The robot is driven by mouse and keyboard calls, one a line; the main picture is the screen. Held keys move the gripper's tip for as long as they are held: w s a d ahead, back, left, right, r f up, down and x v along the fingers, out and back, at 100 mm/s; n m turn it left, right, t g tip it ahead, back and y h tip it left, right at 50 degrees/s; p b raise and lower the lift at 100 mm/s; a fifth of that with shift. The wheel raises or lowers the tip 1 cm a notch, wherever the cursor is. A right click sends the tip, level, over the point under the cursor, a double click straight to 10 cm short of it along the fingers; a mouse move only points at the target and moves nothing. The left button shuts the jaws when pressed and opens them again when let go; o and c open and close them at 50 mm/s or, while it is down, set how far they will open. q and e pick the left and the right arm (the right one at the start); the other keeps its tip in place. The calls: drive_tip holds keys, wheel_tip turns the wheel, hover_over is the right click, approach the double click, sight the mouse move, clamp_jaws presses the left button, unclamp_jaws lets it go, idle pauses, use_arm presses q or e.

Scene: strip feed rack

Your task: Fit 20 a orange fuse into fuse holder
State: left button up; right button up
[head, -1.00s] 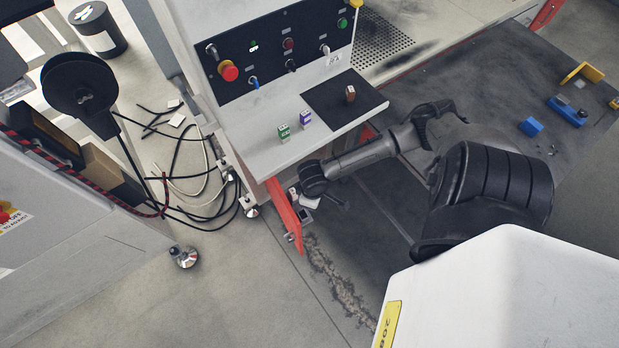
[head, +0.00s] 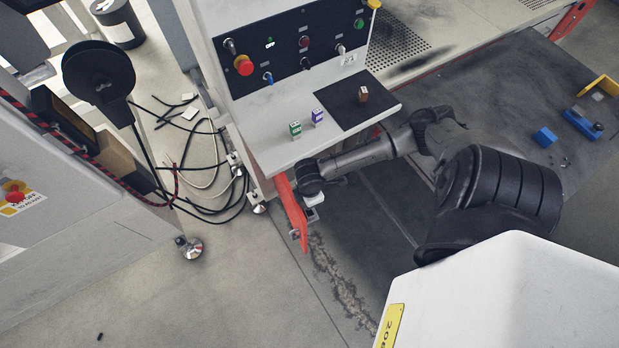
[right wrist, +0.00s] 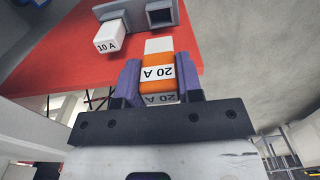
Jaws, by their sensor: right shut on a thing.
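The orange 20 A fuse (right wrist: 157,64) is between the purple-grey fingers of my right gripper (right wrist: 157,82) in the right wrist view, its pale end pointing away from the gripper. The grey fuse holder (right wrist: 138,12) is on a red panel at the top of that view. One dark open socket (right wrist: 160,14) shows roughly in line with the fuse, with a small gap between them. A white 10 A fuse (right wrist: 109,37) sits at the holder's left part. In the head view my right gripper (head: 313,207) is low beside the red panel (head: 291,212); the fuse cannot be made out there. My left gripper is not seen.
Green (head: 295,130), purple (head: 317,117) and brown (head: 363,94) fuses stand on the shelf above, the brown one on a black mat (head: 345,107). A control panel (head: 290,50) with switches rises behind. Loose cables (head: 215,185) lie on the floor at left.

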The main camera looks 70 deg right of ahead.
drive_tip(key=shift+r, duration=0.1)
drive_tip(key=shift+r+p, duration=0.1)
drive_tip(key=shift+p, duration=0.6)
wheel_tip(320, 180, down, 4)
drive_tip(key=shift+r+b, duration=0.25)
drive_tip(key=shift+b, duration=0.75)
drive_tip(key=shift+f+b, duration=0.65)
drive_tip(key=shift+f, duration=0.65)
drive_tip(key=shift+p, duration=0.3)
drive_tip(key=shift+p, duration=0.4)
